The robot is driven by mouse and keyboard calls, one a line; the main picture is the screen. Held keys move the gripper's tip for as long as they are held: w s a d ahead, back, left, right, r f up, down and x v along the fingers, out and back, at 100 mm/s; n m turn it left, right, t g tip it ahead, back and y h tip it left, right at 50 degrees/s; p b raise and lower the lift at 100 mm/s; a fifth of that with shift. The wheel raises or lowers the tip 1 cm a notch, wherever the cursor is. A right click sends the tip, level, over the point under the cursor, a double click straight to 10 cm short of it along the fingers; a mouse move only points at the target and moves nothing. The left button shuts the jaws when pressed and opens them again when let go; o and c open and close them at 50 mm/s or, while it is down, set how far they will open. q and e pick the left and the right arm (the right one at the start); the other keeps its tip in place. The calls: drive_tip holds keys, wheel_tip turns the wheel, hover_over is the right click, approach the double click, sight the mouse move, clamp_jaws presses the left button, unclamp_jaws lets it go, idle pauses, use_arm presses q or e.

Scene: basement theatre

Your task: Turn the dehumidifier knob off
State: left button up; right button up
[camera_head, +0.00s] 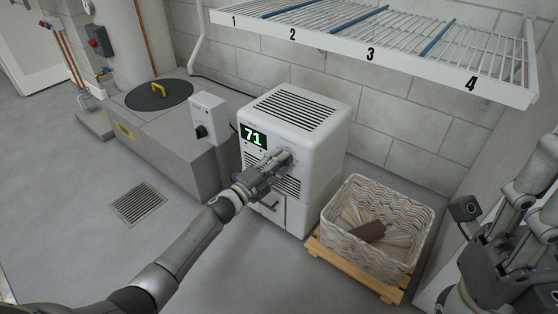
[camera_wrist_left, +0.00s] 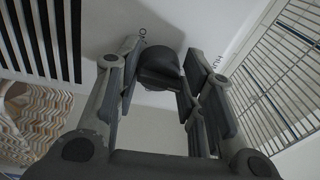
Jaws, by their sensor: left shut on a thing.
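The white dehumidifier (camera_head: 301,110) stands on the floor against the wall, with a green 71 on its dark display (camera_head: 253,136). My left gripper (camera_head: 282,160) reaches its front panel, right of the display, and covers the knob in the head view. In the left wrist view, the dark round knob (camera_wrist_left: 160,68) sits between the two fingers of my left gripper (camera_wrist_left: 158,62), which are shut on it. An "ON" mark shows beside the knob; its exact setting is hard to tell. My right gripper (camera_head: 490,205) is at the right edge, away from the dehumidifier, its opening unclear.
A woven basket (camera_head: 405,207) with a brown item stands on a wooden pallet (camera_head: 355,268) right of the dehumidifier. A numbered wire rack (camera_head: 370,50) hangs above. A grey post with a black-knobbed box (camera_head: 208,116) stands left. The floor at left is clear around a drain grate (camera_head: 138,204).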

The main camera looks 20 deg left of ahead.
use_arm(q)
drive_tip(key=shift+a+f+n, duration=0.1)
drive_tip(key=shift+f+n, duration=0.05)
drive_tip(key=shift+n, duration=0.45)
drive_tip(key=o, duration=1)
drive_tip(key=shift+s, duration=0.1)
drive_tip(key=v, duration=1.2)
